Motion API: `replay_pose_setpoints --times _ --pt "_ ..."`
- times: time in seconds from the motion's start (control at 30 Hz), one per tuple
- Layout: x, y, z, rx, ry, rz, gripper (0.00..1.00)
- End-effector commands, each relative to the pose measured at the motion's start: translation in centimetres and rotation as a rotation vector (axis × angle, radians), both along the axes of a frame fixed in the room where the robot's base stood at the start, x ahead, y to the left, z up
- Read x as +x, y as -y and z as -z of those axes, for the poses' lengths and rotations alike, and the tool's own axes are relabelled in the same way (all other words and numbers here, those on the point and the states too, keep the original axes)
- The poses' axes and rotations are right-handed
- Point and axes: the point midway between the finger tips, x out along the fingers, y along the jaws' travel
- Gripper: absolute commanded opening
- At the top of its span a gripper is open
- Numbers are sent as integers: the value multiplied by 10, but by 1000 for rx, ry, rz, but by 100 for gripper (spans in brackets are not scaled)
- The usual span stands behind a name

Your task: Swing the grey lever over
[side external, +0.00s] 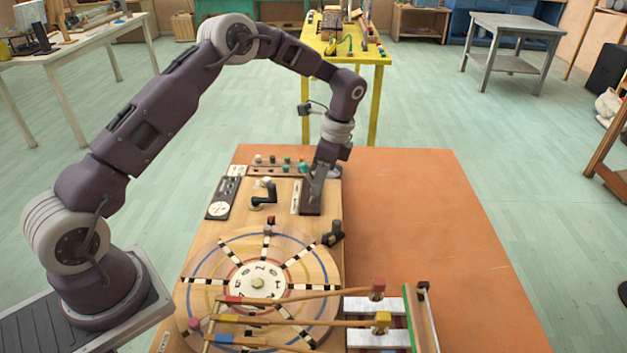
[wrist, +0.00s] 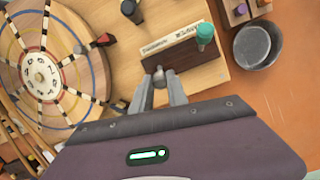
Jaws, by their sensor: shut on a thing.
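My gripper (wrist: 160,92) is shut on the small grey end of the lever (wrist: 159,76), which shows between the fingertips in the wrist view. The lever stands at one end of a dark brown block (wrist: 190,54) that has a pale marked strip along its side. In the side view my gripper (side external: 314,190) points down over the dark block (side external: 311,211) at the far right part of the wooden board. There the fingers hide most of the lever, and its tilt is hard to tell.
A teal knob (wrist: 205,32) stands beside the block's far end. A metal bowl (wrist: 258,44) sits past it. A black crank (side external: 263,196), a dark knob (side external: 333,234) and a large painted wheel (side external: 215,285) are nearby. The orange table (side external: 420,210) is clear at right.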

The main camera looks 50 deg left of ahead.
Motion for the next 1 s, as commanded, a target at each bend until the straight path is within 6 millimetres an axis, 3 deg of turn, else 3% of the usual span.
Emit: replay_pose_setpoints --times 0.7,0.73,0.8,0.83,1.0 --pt "4 4 3 53 -52 1 0" --pt "4 4 3 53 -52 1 23" --pt "4 4 3 52 -53 1 37" --pt "4 4 3 52 -53 1 41" --pt "4 4 2 52 -53 1 41"
